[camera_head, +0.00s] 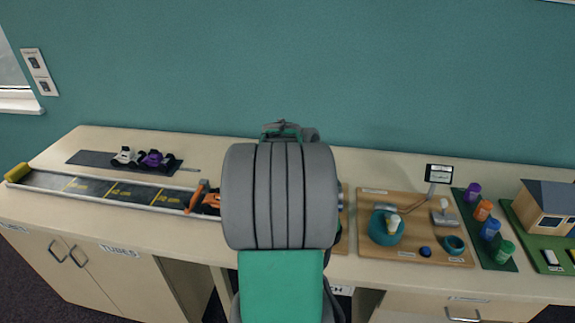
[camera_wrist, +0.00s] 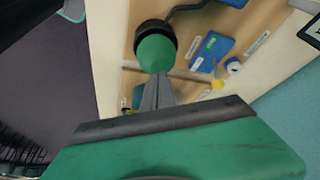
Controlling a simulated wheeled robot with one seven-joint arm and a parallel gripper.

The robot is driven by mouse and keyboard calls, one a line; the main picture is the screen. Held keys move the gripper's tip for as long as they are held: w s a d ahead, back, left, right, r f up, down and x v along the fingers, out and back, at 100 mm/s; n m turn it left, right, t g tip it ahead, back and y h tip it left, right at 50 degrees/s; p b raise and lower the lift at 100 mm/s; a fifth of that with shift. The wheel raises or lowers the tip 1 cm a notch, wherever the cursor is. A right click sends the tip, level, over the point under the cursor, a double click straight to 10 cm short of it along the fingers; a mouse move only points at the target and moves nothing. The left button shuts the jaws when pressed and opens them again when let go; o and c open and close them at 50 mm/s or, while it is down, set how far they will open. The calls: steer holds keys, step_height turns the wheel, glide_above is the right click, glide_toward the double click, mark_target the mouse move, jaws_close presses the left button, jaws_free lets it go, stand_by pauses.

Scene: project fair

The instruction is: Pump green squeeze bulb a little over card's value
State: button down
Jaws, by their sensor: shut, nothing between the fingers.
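The green squeeze bulb (camera_wrist: 156,53) shows in the wrist view, with a black collar and a dark tube at its upper end. My gripper (camera_wrist: 158,80) is shut and empty, its grey fingertips pointing at the bulb's near end. They overlap the bulb in the picture; I cannot tell whether they touch it. In the head view my arm hides the bulb and my fingertips. A black-framed white panel (camera_wrist: 313,30) is cut off at the wrist view's right edge; I cannot read it or tell whether it is the card.
In the head view, a track (camera_head: 95,190) runs left of my arm. A wooden board (camera_head: 375,248) with a teal bowl (camera_head: 379,238) and a small screen (camera_head: 439,173) are to the right.

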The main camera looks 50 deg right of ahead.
steer(key=shift+f, duration=0.15)
steer(key=shift+f+b, duration=1.35)
steer(key=shift+r+p, duration=1)
steer(key=shift+r, duration=0.45)
steer(key=shift+r+p, duration=1.7)
steer(key=shift+r, duration=0.85)
